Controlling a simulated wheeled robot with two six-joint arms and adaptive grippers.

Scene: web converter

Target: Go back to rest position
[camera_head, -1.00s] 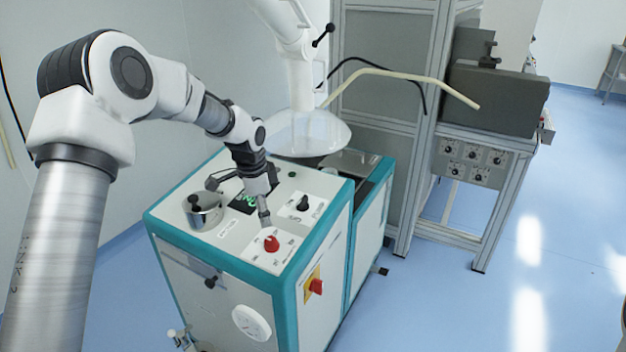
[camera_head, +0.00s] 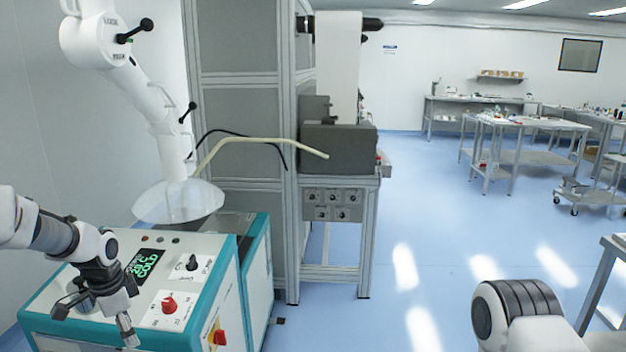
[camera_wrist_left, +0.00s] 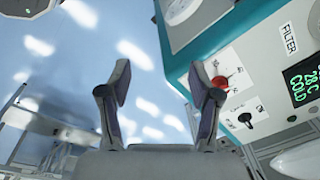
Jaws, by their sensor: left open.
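My left gripper (camera_head: 95,320) is open and empty at the lower left of the head view, in front of the white and teal machine (camera_head: 75,340). It shows apart to the left of the red knob (camera_head: 168,304) on the machine's top panel. In the left wrist view both fingers of the left gripper (camera_wrist_left: 160,80) stand apart with nothing between them. The red knob (camera_wrist_left: 219,83) shows behind the right finger there, and I cannot tell the exact gap. My right gripper is out of view; only a link of my right arm shows at the lower right.
A black knob (camera_head: 193,263) and a lit display (camera_head: 144,267) are on the panel. A clear bowl-like cover (camera_head: 180,203) hangs behind it. A grey frame (camera_head: 333,240) with a control box stands beyond. Tables (camera_head: 530,130) stand at the far right. Blue floor in the middle is free.

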